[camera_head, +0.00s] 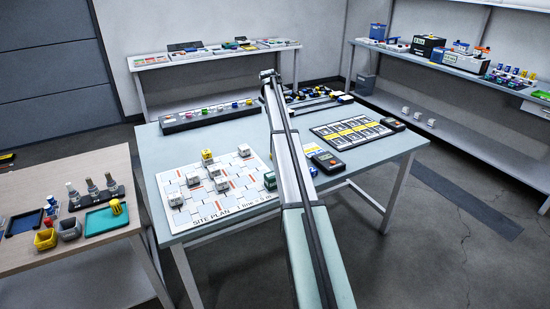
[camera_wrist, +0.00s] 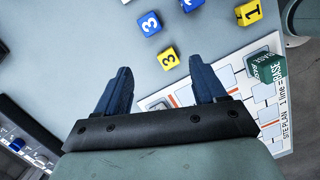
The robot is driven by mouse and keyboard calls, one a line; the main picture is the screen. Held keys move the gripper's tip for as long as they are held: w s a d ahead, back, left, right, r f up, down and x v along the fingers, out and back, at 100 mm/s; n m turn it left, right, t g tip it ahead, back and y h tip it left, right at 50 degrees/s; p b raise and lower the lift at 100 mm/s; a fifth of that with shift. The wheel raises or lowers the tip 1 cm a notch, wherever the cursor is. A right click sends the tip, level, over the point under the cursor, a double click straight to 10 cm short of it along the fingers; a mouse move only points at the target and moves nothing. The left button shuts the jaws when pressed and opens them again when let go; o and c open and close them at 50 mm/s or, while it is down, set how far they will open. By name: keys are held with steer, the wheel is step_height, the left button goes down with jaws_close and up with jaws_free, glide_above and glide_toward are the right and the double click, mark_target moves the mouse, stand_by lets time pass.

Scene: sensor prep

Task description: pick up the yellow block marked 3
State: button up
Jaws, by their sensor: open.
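In the wrist view the yellow block marked 3 (camera_wrist: 168,58) sits on the grey-blue tabletop (camera_wrist: 85,45), between and slightly beyond my fingertips. My gripper (camera_wrist: 160,72) is open, with its two dark blue fingers apart and nothing between them. The block appears nearer the middle of the gap than either finger, and not touched. In the head view I cannot make out this block or the gripper's fingers; my arm crosses that part of the table and covers what lies behind it.
Near it in the wrist view are a blue block marked 3 (camera_wrist: 149,23), another blue block (camera_wrist: 192,4) and a yellow block marked 1 (camera_wrist: 248,13). A green block (camera_wrist: 267,65) stands on the site plan (camera_head: 205,216). A label board (camera_head: 358,131) lies to the right.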

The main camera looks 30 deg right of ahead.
steer(key=f+n, duration=0.1)
steer(key=f, duration=0.2)
steer(key=a+f+n+y, duration=0.1)
steer(key=f, duration=0.2)
steer(key=f+n+t+y, duration=0.1)
steer(key=f+n, duration=0.1)
steer(key=f, duration=0.1)
steer(key=shift+s+a+f, duration=0.2)
steer(key=shift+f, duration=0.15)
steer(key=shift+a+f, duration=0.2)
steer(key=shift+f, duration=2.45)
steer(key=shift+c, duration=0.3)
steer(key=c, duration=1.1)
